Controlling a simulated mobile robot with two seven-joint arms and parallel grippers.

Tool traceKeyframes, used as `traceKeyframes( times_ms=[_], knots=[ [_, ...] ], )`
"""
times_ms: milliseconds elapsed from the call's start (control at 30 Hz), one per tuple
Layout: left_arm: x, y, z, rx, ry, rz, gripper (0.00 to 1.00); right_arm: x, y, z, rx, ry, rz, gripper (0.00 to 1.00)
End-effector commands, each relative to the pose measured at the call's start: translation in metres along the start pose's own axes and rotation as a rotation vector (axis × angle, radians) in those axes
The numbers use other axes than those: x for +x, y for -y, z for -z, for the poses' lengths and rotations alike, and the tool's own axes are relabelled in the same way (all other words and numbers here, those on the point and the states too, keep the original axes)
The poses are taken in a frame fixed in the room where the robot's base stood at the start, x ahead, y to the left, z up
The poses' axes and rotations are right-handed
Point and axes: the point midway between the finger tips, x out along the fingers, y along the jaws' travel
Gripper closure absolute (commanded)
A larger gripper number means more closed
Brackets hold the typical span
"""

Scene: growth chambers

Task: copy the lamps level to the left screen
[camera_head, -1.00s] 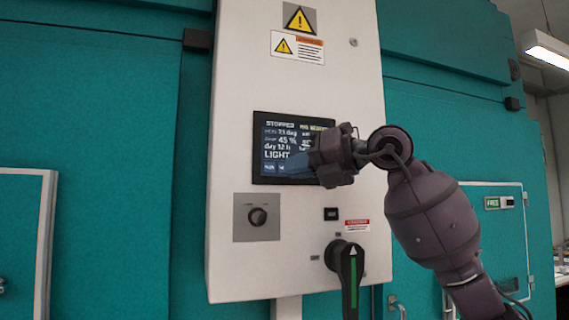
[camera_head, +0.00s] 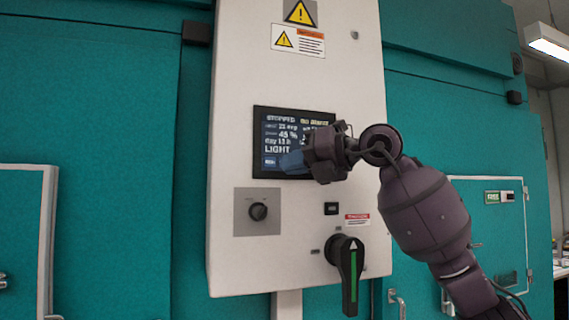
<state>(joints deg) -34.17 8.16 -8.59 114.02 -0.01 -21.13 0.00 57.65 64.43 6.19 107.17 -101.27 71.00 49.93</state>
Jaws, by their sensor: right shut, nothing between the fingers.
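A dark screen (camera_head: 271,128) is set in the white control panel. It reads "STOPPED" and "no alarm" at the top, then lines that look like "25 deg", "45 %", "day 12 h" and "LIGHT". My right gripper (camera_head: 292,162) is shut and empty, with its bluish fingertips over the lower part of the screen. I cannot tell whether they touch the glass. The gripper and wrist hide the lower right of the screen, with the values there. My left gripper is not in view.
Below the screen are a black knob (camera_head: 258,212) on a grey plate, a small black module (camera_head: 331,209) and a large black rotary handle (camera_head: 350,272) with a green stripe. Teal chamber walls (camera_head: 90,110) flank the panel. A smaller door with a green display (camera_head: 492,197) is at right.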

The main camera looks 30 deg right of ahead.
Motion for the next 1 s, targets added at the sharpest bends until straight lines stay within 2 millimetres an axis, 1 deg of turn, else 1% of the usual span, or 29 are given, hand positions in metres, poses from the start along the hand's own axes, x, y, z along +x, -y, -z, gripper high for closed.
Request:
traceKeyframes(
  times_ms=[600,1000],
  knots=[
    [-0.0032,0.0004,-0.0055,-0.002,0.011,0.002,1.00,-0.0002,-0.0001,-0.0001,0.000,0.000,0.000,1.00],
    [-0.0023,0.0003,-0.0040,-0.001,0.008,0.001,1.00,-0.0002,-0.0001,-0.0001,0.000,0.000,0.000,1.00]
  ],
)
